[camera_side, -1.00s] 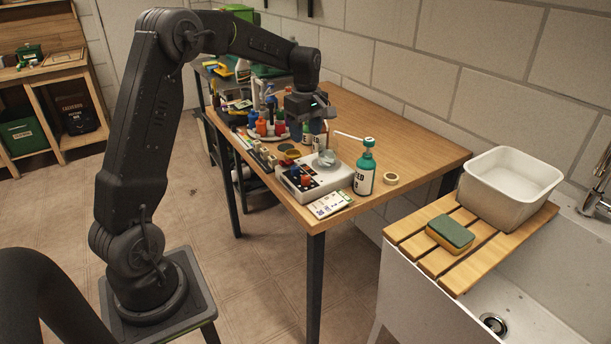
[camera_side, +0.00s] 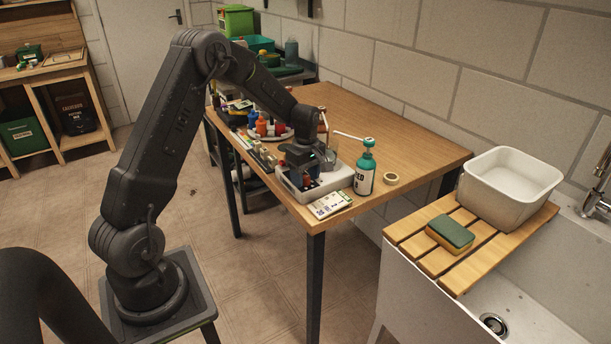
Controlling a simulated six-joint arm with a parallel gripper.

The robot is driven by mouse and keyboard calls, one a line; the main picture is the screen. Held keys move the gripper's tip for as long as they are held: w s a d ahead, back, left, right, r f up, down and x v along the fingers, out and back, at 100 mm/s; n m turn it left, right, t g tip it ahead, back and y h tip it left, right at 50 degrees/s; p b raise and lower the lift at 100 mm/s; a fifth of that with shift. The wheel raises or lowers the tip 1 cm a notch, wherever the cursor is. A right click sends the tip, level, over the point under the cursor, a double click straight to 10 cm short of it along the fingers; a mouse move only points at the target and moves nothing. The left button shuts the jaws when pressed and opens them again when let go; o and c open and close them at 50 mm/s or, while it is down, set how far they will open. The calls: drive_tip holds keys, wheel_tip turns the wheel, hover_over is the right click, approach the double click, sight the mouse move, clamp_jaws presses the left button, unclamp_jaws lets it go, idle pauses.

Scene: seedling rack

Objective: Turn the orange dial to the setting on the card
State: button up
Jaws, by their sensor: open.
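The white control box (camera_side: 340,178) stands near the front edge of the wooden table. The orange dial (camera_side: 307,182) on its top shows as a small orange-red patch, mostly hidden by my gripper. My gripper (camera_side: 305,177) points down low over the left part of the box, with its fingers open around or just beside the dial. I cannot tell whether they touch it. The card (camera_side: 331,204) lies flat on the table in front of the box. Its print is too small to read.
A green bottle (camera_side: 365,168) with a white nozzle stands close to the right of the box, beside a tape roll (camera_side: 391,179). Several small blocks and bottles crowd the table to the left. The back right of the table (camera_side: 410,150) is clear.

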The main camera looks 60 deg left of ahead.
drive_tip(key=shift+c, duration=0.3)
drive_tip(key=c, duration=0.9)
drive_tip(key=shift+m, duration=0.3)
drive_tip(key=m, duration=0.4)
drive_tip(key=shift+m, duration=0.3)
drive_tip(key=m, duration=0.4)
drive_tip(key=shift+m, duration=0.3)
drive_tip(key=m, duration=0.7)
drive_tip(key=shift+w, duration=0.1)
drive_tip(key=m, duration=0.6)
drive_tip(key=shift+d+m, duration=0.1)
drive_tip(key=shift+m, duration=0.3)
